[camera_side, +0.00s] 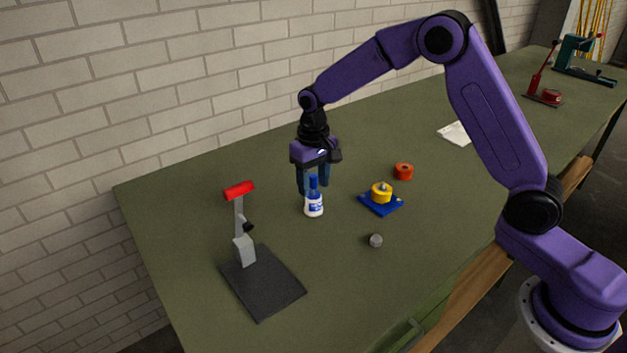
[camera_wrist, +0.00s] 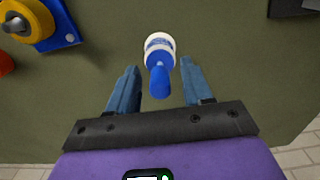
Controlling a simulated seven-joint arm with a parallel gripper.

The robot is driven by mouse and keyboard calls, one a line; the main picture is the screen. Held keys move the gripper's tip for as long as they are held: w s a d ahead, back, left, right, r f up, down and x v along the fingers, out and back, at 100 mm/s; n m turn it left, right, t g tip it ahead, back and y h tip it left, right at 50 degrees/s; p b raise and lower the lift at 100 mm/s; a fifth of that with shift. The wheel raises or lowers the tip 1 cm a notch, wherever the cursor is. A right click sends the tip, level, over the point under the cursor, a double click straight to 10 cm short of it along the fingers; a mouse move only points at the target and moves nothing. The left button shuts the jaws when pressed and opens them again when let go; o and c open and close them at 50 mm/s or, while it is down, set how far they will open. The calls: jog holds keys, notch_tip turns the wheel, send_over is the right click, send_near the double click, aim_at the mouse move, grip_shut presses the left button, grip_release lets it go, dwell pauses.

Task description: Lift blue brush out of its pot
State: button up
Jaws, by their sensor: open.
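The pot (camera_side: 314,206) is a small white bottle with a blue label, standing upright on the green table. The blue brush (camera_side: 313,186) is upright in it, its blue handle sticking out of the top. My gripper (camera_side: 313,190) is pointing down with its blue fingers close to the brush handle. In the wrist view the brush (camera_wrist: 160,80) and the pot (camera_wrist: 160,46) show in line with the gap between the fingers of my gripper (camera_wrist: 162,72). The fingers are apart and do not visibly touch the handle.
A blue plate (camera_side: 382,205) carrying a yellow ring (camera_side: 381,190) lies to the right. An orange ring (camera_side: 403,171) and a grey knob (camera_side: 376,240) are near it. A red-topped stand on a dark base (camera_side: 262,285) is at left. Table between is clear.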

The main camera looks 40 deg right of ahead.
grip_shut()
jog(key=shift+r, duration=3.5)
